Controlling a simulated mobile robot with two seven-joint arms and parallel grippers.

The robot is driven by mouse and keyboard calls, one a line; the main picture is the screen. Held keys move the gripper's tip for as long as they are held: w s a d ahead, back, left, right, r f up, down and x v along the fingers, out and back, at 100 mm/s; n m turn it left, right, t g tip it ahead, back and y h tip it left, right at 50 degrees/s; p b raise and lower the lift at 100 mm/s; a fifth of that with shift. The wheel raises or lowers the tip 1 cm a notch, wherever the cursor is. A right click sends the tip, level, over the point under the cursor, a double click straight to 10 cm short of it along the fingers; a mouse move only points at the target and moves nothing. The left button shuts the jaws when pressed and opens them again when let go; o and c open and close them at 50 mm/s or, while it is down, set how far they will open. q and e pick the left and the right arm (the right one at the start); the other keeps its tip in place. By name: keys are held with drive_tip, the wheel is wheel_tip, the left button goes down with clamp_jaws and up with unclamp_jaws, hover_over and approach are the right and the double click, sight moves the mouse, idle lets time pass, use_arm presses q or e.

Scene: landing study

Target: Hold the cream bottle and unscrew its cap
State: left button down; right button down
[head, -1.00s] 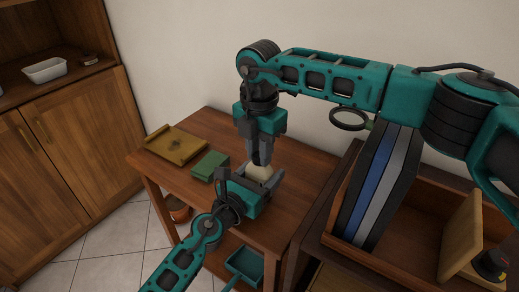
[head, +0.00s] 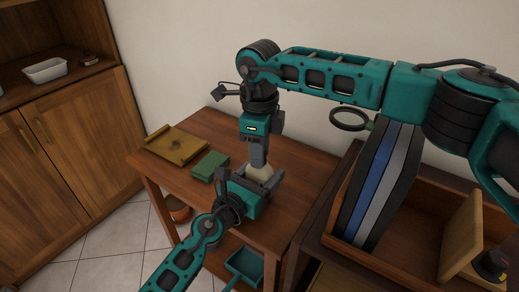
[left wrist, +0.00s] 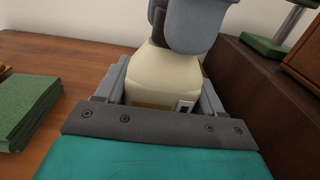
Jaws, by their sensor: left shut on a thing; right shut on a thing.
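The cream bottle (head: 259,173) stands upright on the small wooden table. It also shows in the left wrist view (left wrist: 160,78), with a yellowish label low on its front. My left gripper (head: 252,180) is shut on the bottle's body from the near side, one finger on each side of it. My right gripper (head: 258,159) points straight down over the bottle and is shut at its top, where the cap is. Its grey fingers (left wrist: 190,25) cover the cap in the left wrist view, so I cannot see the cap itself.
A green block (head: 209,165) and a yellow-brown tray (head: 177,146) lie left of the bottle. A wooden crate (head: 400,262) with striped and tan boards stands at the right. A teal bin (head: 243,266) sits below the tabletop. The table's right part is clear.

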drive_tip(key=n, duration=1)
drive_tip(key=c, duration=0.9)
unclamp_jaws()
drive_tip(key=shift+o, duration=0.2)
